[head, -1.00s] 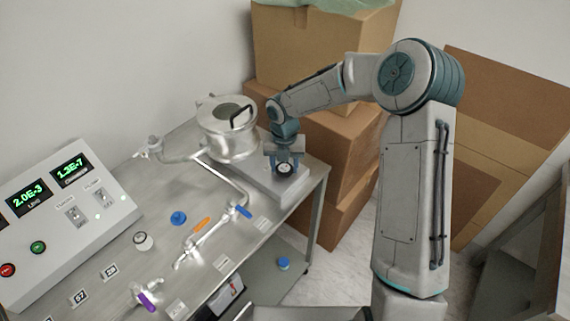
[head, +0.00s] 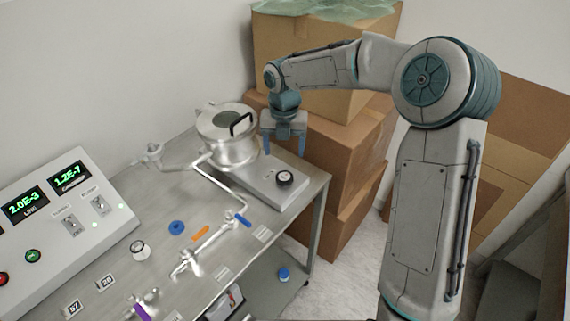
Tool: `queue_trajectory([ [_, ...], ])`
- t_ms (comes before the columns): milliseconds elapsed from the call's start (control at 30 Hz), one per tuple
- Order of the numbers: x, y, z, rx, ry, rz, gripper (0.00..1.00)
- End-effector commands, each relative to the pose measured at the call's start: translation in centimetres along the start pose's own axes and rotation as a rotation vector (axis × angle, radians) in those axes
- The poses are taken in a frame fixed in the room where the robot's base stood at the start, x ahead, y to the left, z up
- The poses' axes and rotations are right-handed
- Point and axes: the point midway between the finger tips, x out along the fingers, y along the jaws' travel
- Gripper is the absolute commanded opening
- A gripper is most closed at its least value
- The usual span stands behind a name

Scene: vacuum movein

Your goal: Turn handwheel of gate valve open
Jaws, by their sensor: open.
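The black round handwheel (head: 285,178) sits on the flat grey gate valve body (head: 262,187) at the right end of the steel bench. It has a pale mark on its top. My gripper (head: 284,150) hangs with its blue-grey fingers pointing down and spread wide. It is open and empty. In the picture it is just above the handwheel, apart from it, and the handwheel is fully visible. How far the wheel is turned cannot be told.
A metal chamber (head: 228,140) with a black handle stands left of the gripper. Cardboard boxes (head: 345,155) are stacked behind the bench. A control panel (head: 65,235) with green readouts stands left.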

Motion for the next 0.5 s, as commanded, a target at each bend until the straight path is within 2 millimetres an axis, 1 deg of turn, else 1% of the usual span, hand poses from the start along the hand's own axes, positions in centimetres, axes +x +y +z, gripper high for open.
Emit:
queue_trajectory([
  [33,-0.8,-0.1,0.0,0.001,-0.002,0.0,0.7],
  [100,-1.9,0.0,0.0,0.001,-0.002,0.0,0.7],
  [200,-2.8,0.0,0.0,0.0,0.0,0.0,0.7],
  [300,-3.3,0.0,0.0,0.0,0.001,0.0,0.7],
  [500,-3.4,0.0,-0.1,0.0,0.001,0.0,0.7],
])
